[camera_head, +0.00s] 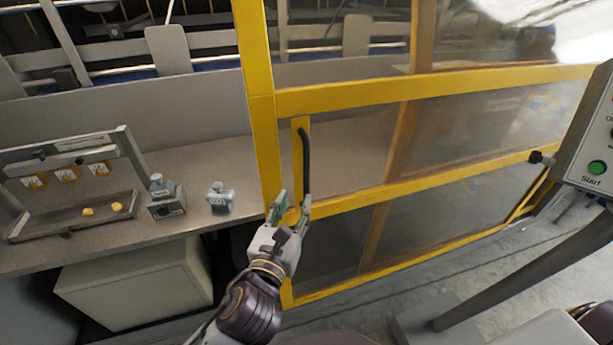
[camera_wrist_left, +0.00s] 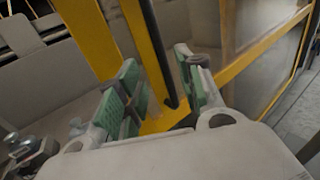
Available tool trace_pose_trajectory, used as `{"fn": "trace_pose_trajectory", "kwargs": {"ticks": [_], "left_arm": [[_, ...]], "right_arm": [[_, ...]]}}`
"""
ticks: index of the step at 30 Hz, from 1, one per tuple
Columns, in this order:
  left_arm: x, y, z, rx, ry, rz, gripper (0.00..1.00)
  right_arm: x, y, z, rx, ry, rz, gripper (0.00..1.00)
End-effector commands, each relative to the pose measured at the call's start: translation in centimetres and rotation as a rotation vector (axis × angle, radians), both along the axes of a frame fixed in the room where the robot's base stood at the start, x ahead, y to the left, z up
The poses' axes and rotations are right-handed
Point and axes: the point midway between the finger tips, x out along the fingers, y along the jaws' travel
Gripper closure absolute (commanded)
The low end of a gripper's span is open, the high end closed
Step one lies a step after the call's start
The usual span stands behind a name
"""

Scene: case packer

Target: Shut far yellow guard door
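The yellow guard door (camera_head: 262,130) has a yellow frame with clear panels and stands across the middle and right of the head view. Its black handle (camera_head: 305,160) is a curved vertical bar on a yellow strip near the door's left edge. My left gripper (camera_head: 292,208) is at the lower end of the handle. In the left wrist view its green-padded fingers (camera_wrist_left: 165,90) are apart, with the handle (camera_wrist_left: 160,60) and yellow strip showing between them. I cannot tell whether a finger touches the handle. My right gripper does not show.
A grey counter (camera_head: 200,160) on the left holds a rack (camera_head: 75,190) and two small grey bottles (camera_head: 220,198). A white cabinet (camera_head: 140,280) stands below. A control panel with a green Start button (camera_head: 596,167) stands at the right. Open floor lies in front.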

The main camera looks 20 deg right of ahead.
Motion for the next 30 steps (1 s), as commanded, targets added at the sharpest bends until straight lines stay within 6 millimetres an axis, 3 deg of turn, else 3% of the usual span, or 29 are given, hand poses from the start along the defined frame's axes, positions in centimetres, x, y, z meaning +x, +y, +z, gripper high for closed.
{"fn": "trace_pose_trajectory", "kwargs": {"ticks": [30], "left_arm": [[8.6,-5.3,0.0,0.0,0.0,0.0,0.63]], "right_arm": [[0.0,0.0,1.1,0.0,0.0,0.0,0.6]]}}
